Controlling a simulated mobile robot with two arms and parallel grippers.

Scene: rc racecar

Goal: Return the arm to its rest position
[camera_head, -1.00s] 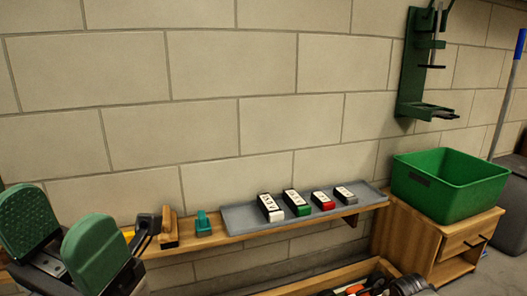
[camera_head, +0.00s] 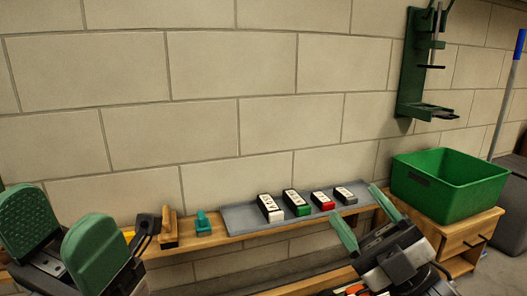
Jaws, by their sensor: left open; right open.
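My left gripper (camera_head: 62,238) is at the lower left, with its two green finger pads wide apart and nothing between them. My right gripper (camera_head: 362,216) is at the lower right, its green fingers spread and pointing up and left. It is open and empty, in front of the right end of the shelf and the wooden cabinet. Part of the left gripper is cut off by the picture's edge.
A wooden shelf (camera_head: 262,236) on the brick wall carries a grey tray (camera_head: 236,217) with several labelled blocks (camera_head: 270,207), a teal tool (camera_head: 202,223) and a wooden-handled brush (camera_head: 169,228). A green bin (camera_head: 450,184) stands on the cabinet (camera_head: 485,232).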

